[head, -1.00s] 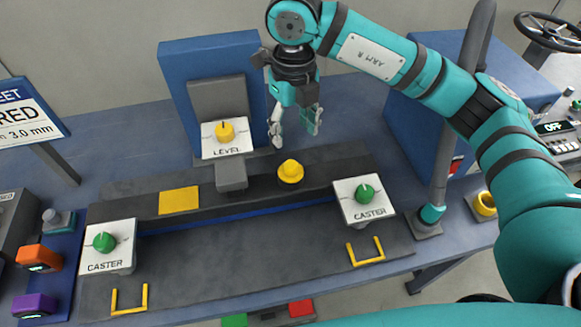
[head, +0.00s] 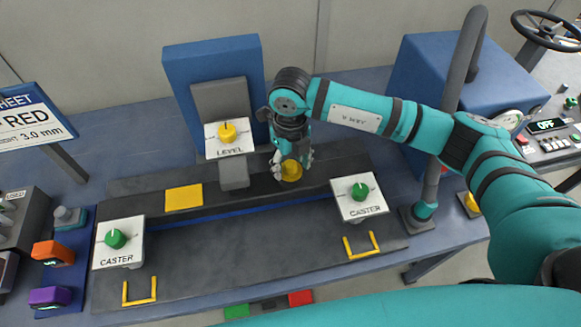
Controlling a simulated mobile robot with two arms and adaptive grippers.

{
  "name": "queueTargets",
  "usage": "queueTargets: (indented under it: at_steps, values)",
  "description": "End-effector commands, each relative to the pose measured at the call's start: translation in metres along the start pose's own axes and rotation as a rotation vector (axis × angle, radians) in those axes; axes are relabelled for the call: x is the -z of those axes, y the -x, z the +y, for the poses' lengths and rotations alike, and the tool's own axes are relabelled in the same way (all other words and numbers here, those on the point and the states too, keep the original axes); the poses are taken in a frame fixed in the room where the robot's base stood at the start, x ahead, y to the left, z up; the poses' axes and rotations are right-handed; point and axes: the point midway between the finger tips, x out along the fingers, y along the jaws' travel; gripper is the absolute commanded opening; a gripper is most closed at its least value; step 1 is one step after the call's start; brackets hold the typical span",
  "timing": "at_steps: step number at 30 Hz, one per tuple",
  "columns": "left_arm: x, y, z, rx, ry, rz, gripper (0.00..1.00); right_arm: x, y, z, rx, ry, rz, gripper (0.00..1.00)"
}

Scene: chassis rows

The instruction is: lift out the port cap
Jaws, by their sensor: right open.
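The port cap (head: 291,172) is a round yellow knob-shaped piece on the dark grey chassis (head: 220,250), right of the LEVEL post. My right gripper (head: 292,168) points down over it from above. Its fingers are open, with the cap between them or just below; I cannot tell whether they touch it. The upper part of the cap is partly hidden by the gripper. My left gripper is not in view.
A LEVEL panel (head: 229,137) with a yellow dial stands left of the gripper. Two CASTER panels (head: 119,242) and (head: 359,197) have green dials. A yellow square (head: 184,197) lies on the chassis. A dark curved post (head: 447,120) rises near my right arm.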

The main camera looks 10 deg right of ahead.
Motion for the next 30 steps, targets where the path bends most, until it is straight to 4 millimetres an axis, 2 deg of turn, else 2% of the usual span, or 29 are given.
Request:
queueTargets:
  at_steps: [4, 16, 25, 30]
  values:
    - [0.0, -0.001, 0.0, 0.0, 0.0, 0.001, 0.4, 0.0, 0.0, 0.0, 0.0, 0.0, 0.0, 0.53]
    - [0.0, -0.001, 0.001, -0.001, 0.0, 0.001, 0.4, 0.0, 0.0, 0.0, 0.0, 0.0, 0.001, 0.01]
    - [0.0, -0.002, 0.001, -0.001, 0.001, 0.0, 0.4, 0.0, 0.001, 0.0, 0.0, 0.0, 0.001, 0.01]
    - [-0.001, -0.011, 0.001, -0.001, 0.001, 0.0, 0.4, -0.001, 0.013, 0.0, 0.0, 0.0, -0.003, 0.01]
